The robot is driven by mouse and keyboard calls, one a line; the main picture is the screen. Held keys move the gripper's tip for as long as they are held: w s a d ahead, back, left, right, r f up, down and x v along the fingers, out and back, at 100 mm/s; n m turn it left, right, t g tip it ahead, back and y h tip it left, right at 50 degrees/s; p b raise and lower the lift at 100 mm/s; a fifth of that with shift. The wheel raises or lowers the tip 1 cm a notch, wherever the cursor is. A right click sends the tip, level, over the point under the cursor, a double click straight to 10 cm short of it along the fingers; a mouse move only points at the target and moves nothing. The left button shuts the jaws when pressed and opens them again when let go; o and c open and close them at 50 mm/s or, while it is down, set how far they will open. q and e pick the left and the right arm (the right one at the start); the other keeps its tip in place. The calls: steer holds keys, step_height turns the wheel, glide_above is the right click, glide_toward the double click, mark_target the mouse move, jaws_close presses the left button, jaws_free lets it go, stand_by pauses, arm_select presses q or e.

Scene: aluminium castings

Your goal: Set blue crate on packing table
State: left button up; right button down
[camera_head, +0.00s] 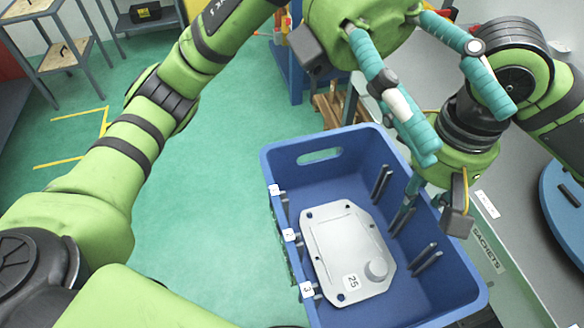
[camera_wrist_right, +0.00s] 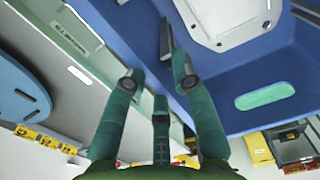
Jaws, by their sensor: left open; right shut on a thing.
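The blue crate (camera_head: 285,165) is in the lower middle of the head view, with a grey casting (camera_head: 340,240) marked 25 lying inside. It also shows in the right wrist view (camera_wrist_right: 240,70). My right gripper (camera_head: 408,198) is shut on the crate's right wall, its teal fingers on either side of the wall in the right wrist view (camera_wrist_right: 157,80). My left gripper (camera_head: 467,132) is open and empty above the crate's right side. A grey surface (camera_head: 535,225), perhaps the packing table, lies right of the crate. What supports the crate's underside is hidden.
A strip labelled SACHETS (camera_head: 487,247) runs close along the crate's right side. A blue disc (camera_head: 565,205) lies on the grey surface. Green floor (camera_head: 200,190) is open left of the crate. A shelf stand (camera_head: 60,55) stands at the far left.

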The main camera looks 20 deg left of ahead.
arm_select(q)
steer(key=s+a+f+m+t+y, duration=0.3)
steer(key=a+f+m+t+y, duration=0.1)
steer(key=f+y, duration=0.25)
steer(key=m+t+y, duration=0.3)
steer(key=t+y, duration=0.1)
steer(key=t, duration=0.1)
glide_toward(298, 237)
steer(key=f, duration=0.6)
steer(key=s+f, duration=0.1)
steer(key=f, duration=0.2)
steer(key=shift+d+f, duration=0.15)
steer(key=shift+f, duration=0.15)
jaws_close()
arm_select(e)
steer(key=shift+a, duration=0.1)
arm_select(q)
steer(key=shift+d+r, duration=0.1)
arm_select(e)
steer(key=c, duration=1)
jaws_free()
steer(key=shift+o, duration=0.2)
steer(key=shift+s, duration=0.1)
